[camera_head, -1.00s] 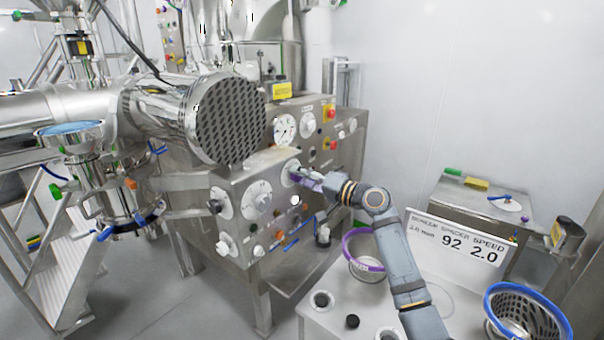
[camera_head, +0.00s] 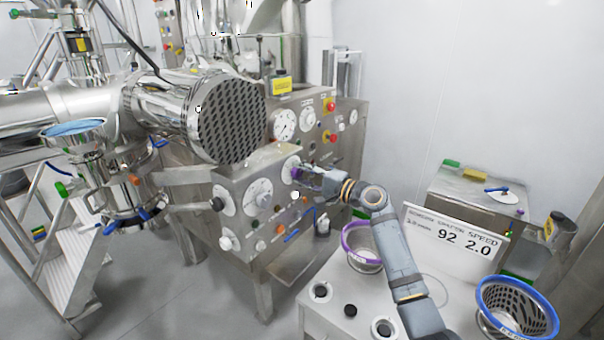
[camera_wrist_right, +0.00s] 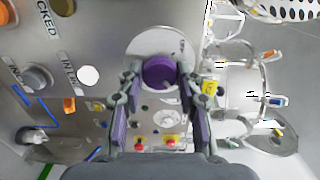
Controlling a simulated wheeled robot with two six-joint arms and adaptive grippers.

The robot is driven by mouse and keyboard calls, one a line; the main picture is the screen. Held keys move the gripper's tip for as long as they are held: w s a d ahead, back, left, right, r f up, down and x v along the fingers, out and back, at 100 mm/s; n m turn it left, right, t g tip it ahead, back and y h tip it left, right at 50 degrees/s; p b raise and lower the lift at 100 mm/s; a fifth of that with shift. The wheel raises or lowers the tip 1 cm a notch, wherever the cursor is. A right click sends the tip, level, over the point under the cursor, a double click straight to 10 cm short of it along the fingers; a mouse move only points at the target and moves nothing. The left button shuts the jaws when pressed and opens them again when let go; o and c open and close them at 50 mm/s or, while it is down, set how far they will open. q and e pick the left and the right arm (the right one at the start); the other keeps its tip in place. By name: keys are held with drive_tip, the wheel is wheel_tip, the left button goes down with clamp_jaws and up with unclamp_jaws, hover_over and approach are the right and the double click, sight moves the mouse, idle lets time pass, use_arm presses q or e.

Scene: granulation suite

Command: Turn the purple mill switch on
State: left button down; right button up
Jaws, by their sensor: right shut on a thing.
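The purple mill switch (camera_wrist_right: 158,72) is a round purple knob on a pale round dial plate (camera_wrist_right: 155,45) in the right wrist view. In the head view the knob (camera_head: 296,172) shows small on the front of the steel control panel, at the tip of my right arm. My right gripper (camera_wrist_right: 160,76) has one finger on each side of the knob and is shut on it. The fingers carry purple pads. Which way the knob points is hard to tell. My left gripper is not in view.
Other dials (camera_head: 257,197) and small buttons crowd the panel around the switch. A large steel drum end (camera_head: 227,121) juts out at upper left. Below right, a white table holds a purple-rimmed basket (camera_head: 347,243), a blue-rimmed basket (camera_head: 490,315) and a sign (camera_head: 455,238).

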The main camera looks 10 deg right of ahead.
idle(0.3)
drive_tip(key=o, duration=1.2)
drive_tip(key=shift+c, duration=0.2)
drive_tip(key=shift+d, duration=0.1)
drive_tip(key=shift+s+d+f, duration=0.1)
drive_tip(key=shift+s+d, duration=0.15)
drive_tip(key=shift+s, duration=0.1)
drive_tip(key=v, duration=1.1)
